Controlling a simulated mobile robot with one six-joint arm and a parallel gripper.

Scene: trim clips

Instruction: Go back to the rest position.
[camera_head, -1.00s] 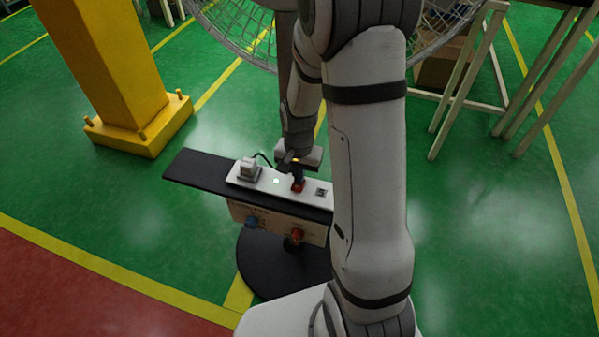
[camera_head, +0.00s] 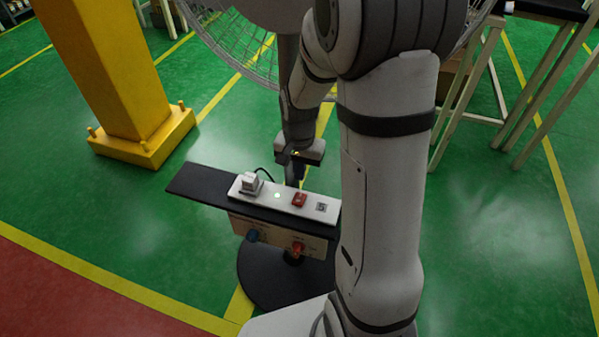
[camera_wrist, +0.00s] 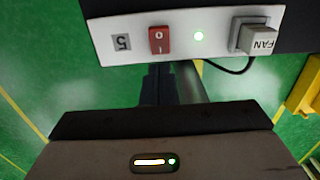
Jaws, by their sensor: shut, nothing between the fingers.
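My gripper (camera_head: 295,180) is shut and empty. In the head view it hangs just behind the white switch panel, apart from the red switch. In the wrist view its dark fingers (camera_wrist: 158,84) point toward the panel's edge. The lamp also glows in the wrist view (camera_wrist: 199,36).
The panel sits on a dark shelf (camera_head: 205,187) above a round black base (camera_head: 262,278). A blue knob (camera_head: 253,235) and an orange knob (camera_head: 297,248) are on its front. A yellow pillar (camera_head: 115,75) stands left, a caged fan (camera_head: 235,40) behind. Green floor (camera_head: 500,230) is clear at right.

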